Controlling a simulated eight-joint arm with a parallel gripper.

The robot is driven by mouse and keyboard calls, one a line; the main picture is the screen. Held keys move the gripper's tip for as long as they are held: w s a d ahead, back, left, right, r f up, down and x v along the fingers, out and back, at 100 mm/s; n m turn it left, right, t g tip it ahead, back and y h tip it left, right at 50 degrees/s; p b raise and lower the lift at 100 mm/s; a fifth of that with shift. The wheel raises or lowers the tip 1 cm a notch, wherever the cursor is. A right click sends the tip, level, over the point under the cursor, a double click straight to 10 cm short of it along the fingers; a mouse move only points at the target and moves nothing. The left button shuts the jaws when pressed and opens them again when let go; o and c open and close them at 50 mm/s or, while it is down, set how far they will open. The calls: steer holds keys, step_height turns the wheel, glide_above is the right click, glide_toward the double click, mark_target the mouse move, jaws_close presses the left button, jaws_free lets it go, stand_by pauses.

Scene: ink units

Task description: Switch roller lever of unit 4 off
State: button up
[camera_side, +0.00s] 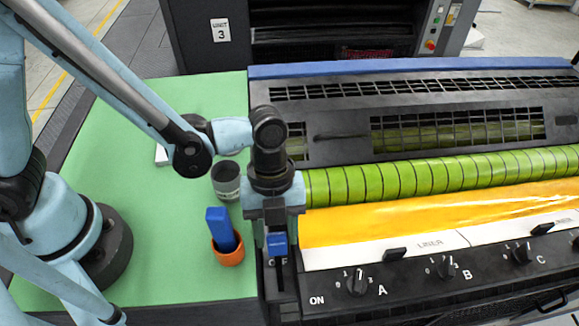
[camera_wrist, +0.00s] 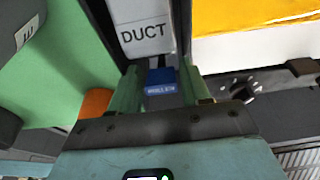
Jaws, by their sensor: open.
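The blue roller lever (camera_side: 277,243) sits in a dark slot at the left end of the ink unit. It also shows in the wrist view (camera_wrist: 161,80), with small white lettering that I cannot read surely. My gripper (camera_side: 274,230) points down over the lever and is open. In the wrist view its two green fingers (camera_wrist: 160,88) stand on either side of the blue lever, with no clear contact visible. Lettering beside the slot is partly hidden, so I cannot read the lever's setting.
A green table (camera_side: 110,225) lies to the left, with an orange cup (camera_side: 228,257) holding a blue item and a grey tin (camera_side: 227,182). Right are the yellow ink tray (camera_side: 420,215), green roller (camera_side: 430,176) and black knobs (camera_side: 357,282). A DUCT label (camera_wrist: 145,34) is ahead.

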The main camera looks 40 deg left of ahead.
steer(key=v, duration=1.1)
steer(key=shift+r, duration=0.4)
steer(key=w+a+r+n+t+y, duration=0.1)
steer(key=a+n+t, duration=0.3)
steer(key=a+n, duration=0.6)
steer(key=w+a+r+n+t+y, duration=0.1)
steer(key=a+n+t, duration=0.4)
steer(key=a+n, duration=0.5)
step_height(320, 180, up, 2)
steer(key=w+n, duration=0.1)
steer(key=n, duration=0.6)
steer(key=shift+w+a+r, duration=0.15)
steer(key=shift+a+r, duration=0.05)
steer(key=shift+a, duration=0.05)
